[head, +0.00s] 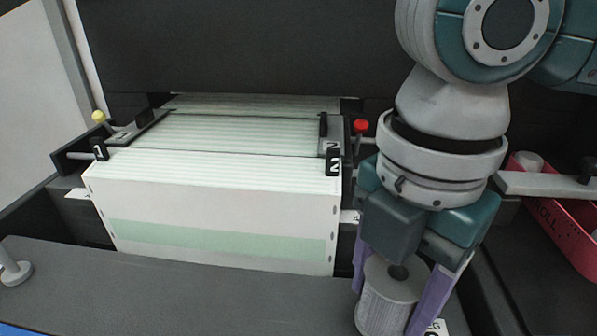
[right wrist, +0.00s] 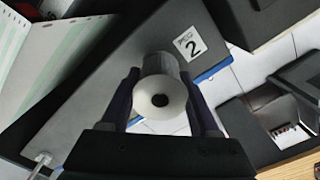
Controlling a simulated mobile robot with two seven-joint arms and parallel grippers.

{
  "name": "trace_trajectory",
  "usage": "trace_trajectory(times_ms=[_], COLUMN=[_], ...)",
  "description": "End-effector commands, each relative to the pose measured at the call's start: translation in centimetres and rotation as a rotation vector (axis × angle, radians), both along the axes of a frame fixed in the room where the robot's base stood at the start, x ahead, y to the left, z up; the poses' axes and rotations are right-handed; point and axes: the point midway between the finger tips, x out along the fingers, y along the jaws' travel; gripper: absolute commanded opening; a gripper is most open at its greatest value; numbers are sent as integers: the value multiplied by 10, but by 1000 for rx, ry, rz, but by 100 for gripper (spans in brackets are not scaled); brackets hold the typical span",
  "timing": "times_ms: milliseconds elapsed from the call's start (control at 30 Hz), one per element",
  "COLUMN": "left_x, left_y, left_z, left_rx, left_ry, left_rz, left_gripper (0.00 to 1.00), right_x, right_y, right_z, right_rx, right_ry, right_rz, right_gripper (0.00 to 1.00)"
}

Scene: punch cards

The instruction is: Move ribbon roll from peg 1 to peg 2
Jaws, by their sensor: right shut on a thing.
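The ribbon roll (head: 388,296) is a white-grey cylinder with a dark hole in its top end. My right gripper (head: 385,308) is shut on it, with one purple finger on each side. The roll also shows in the right wrist view (right wrist: 167,104), end-on between the fingers. It is over the grey shelf beside the label marked 2 (right wrist: 190,43). Peg 2 is not visible, and I cannot tell whether the roll is around it. A bare pale peg (head: 14,272) stands at the shelf's left end, apart from the roll. My left gripper is not in view.
A stack of continuous-feed paper (head: 215,210) stands behind the grey shelf (head: 200,295), with a yellow knob (head: 99,117) and a red knob (head: 361,126). A red bin (head: 562,222) is at the right. The shelf between its ends is clear.

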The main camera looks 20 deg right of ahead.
Motion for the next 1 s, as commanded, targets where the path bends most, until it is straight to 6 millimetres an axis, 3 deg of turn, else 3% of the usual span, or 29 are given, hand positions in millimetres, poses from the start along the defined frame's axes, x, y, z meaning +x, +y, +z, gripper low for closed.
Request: trace_trajectory(times_ms=[967, 1000], left_x=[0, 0], left_y=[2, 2], left_z=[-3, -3], left_rx=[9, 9], left_ry=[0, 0], left_rz=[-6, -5], left_gripper=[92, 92], right_x=[0, 0], right_y=[0, 0], right_z=[-12, -11], right_rx=[0, 0], right_ry=[0, 0], right_rz=[1, 1], right_gripper=[0, 65])
